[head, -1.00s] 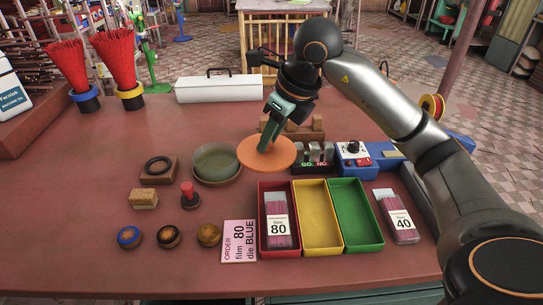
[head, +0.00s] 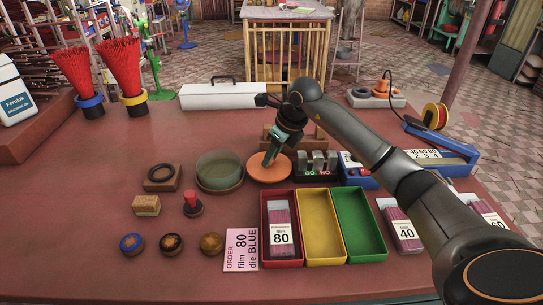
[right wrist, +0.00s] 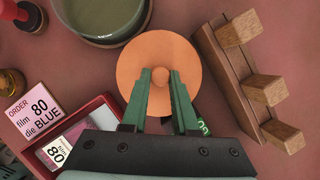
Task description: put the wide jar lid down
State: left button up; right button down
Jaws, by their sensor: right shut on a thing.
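The wide jar lid (head: 260,176) is a flat orange disc with a small round knob. It is level, at or very near the table top, just right of the green jar (head: 219,168); I cannot tell if it touches the table. My right gripper (head: 268,160) comes down from above and is shut on the lid's knob. In the right wrist view the green fingers (right wrist: 162,88) are on either side of the knob, over the lid (right wrist: 160,55). My left gripper is not in view.
The red tray (head: 264,222), yellow tray (head: 319,225) and green tray (head: 358,225) lie in front. A white toolbox (head: 215,98) is behind.

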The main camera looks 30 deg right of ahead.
jog(key=shift+f, duration=0.1)
jog(key=shift+f+b, duration=0.3)
jog(key=shift+f, duration=0.25)
jog(key=c, duration=0.7)
grip_release()
jog(key=shift+r, duration=0.1)
jog(key=shift+r, duration=0.25)
jog(key=p+v, duration=0.1)
jog(key=v, duration=1.1)
jog(key=shift+r, duration=0.2)
